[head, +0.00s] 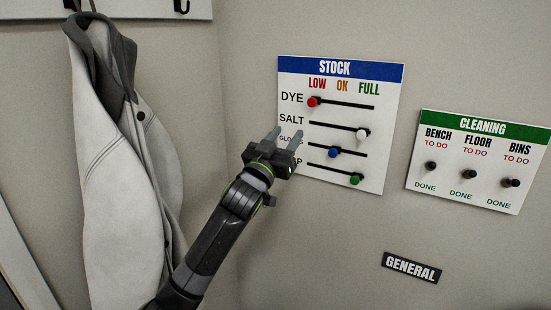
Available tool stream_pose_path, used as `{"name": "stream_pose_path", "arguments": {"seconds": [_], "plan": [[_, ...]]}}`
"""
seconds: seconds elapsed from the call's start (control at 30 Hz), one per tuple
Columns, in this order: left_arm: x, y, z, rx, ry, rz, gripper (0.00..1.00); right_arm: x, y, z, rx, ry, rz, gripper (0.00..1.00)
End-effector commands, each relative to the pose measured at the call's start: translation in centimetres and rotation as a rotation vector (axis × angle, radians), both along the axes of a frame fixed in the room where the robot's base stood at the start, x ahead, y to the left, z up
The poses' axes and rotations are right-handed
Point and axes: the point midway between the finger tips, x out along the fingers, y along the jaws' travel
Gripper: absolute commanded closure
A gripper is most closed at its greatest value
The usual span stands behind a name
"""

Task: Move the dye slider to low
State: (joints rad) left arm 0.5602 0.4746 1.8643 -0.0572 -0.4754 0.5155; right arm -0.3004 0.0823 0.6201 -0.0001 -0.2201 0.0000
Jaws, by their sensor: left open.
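The STOCK board (382,159) hangs on the wall, with LOW, OK and FULL columns. The dye slider, a red knob (313,101), sits at the left end of its black slot, under LOW. The salt knob (362,134) is white and stands at the right, a blue knob (333,153) is near the middle, and a green knob (355,179) is at the right. My left gripper (285,137) is open and empty, below and left of the red knob and apart from it. It hides part of the lower row labels. My right gripper is out of view.
A CLEANING board (470,186) with three black knobs is on the wall to the right. A GENERAL sign (411,268) is below. A white and grey coat (115,150) hangs at the left. The wall around the boards is otherwise clear.

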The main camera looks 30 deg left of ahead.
Motion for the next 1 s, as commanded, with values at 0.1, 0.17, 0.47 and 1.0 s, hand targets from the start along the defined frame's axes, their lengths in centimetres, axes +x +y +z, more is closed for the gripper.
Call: {"name": "stream_pose_path", "arguments": {"seconds": [0.1, 0.17, 0.47, 1.0], "plan": [[-1.9, 0.1, -1.1, 0.002, 0.001, 0.001, 0.56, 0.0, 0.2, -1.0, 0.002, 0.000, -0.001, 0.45], [-2.6, 0.1, -1.3, 0.002, 0.000, 0.000, 0.56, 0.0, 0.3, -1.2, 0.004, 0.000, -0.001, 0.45], [-4.3, 0.2, -1.8, 0.000, 0.000, 0.000, 0.56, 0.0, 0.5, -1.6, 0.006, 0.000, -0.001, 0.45], [-4.0, 0.4, -2.4, -0.001, 0.013, 0.005, 0.56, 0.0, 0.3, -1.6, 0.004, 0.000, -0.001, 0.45]]}}
